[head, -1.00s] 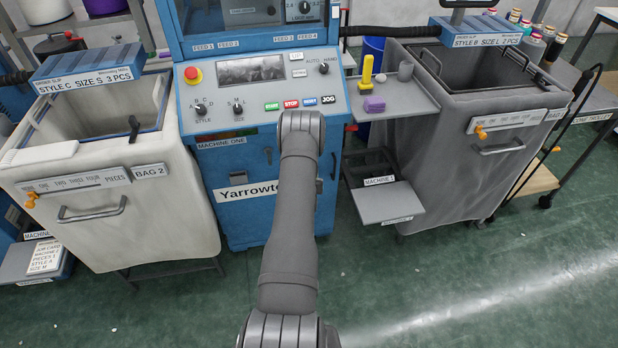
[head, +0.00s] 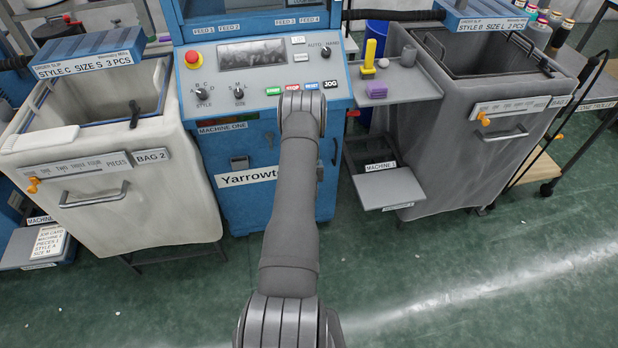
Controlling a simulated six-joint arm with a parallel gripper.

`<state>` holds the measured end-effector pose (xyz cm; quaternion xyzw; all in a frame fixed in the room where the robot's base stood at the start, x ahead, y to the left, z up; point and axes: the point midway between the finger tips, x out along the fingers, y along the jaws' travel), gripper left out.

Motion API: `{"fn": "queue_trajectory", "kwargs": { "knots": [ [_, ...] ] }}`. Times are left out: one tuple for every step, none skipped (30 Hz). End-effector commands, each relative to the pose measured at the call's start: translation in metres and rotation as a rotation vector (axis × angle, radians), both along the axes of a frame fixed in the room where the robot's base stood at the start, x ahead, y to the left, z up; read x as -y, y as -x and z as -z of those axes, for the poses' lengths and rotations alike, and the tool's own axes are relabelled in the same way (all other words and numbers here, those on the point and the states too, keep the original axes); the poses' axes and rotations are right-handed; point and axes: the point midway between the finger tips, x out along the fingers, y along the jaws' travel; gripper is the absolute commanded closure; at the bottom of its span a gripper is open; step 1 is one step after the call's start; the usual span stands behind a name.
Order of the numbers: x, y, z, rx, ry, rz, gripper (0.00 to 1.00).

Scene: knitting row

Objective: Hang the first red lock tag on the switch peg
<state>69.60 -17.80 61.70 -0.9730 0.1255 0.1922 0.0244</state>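My arm (head: 290,200) reaches up the middle of the head view to the blue machine (head: 270,200), in front of its control panel. My gripper does not show; it is hidden beyond the arm's far joint. No red lock tag can be clearly made out. Small red and green pieces (head: 207,120) show under the panel's left edge, too small to identify. A small red thing (head: 352,113) shows at the panel's right corner.
A white bag bin (head: 130,205) stands left and a grey bin (head: 470,130) right. A grey shelf (head: 415,88) beside the panel holds a yellow piece (head: 369,58), a purple block (head: 376,90) and a grey cup. A lower grey tray (head: 390,190) juts out.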

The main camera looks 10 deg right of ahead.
Motion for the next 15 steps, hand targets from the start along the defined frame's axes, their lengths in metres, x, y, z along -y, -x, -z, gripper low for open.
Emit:
{"fn": "queue_trajectory", "kwargs": {
  "knots": [
    [-0.002, 0.009, -0.003, -0.002, -0.001, 0.001, 0.34],
    [-0.003, 0.014, -0.005, -0.003, -0.001, 0.002, 0.34],
    [-0.004, 0.021, -0.008, -0.003, -0.002, 0.003, 0.34],
    [-0.005, 0.026, -0.011, -0.003, -0.001, 0.004, 0.34],
    [-0.007, 0.032, -0.012, -0.004, -0.002, 0.004, 0.34],
    [-0.008, 0.039, -0.016, -0.004, -0.002, 0.005, 0.34],
    [-0.01, 0.045, -0.018, -0.005, -0.002, 0.005, 0.34],
    [-0.011, 0.05, -0.02, -0.004, -0.002, 0.005, 0.34],
    [-0.013, 0.058, -0.023, -0.005, -0.002, 0.006, 0.34],
    [-0.014, 0.064, -0.026, -0.005, -0.002, 0.006, 0.34],
    [-0.016, 0.069, -0.028, -0.004, -0.003, 0.006, 0.34],
    [-0.017, 0.077, -0.031, -0.004, -0.003, 0.007, 0.34],
    [-0.019, 0.083, -0.033, -0.005, -0.003, 0.007, 0.34],
    [-0.02, 0.089, -0.036, -0.005, -0.003, 0.007, 0.34],
    [-0.022, 0.096, -0.039, -0.004, -0.003, 0.007, 0.34]
  ]
}}
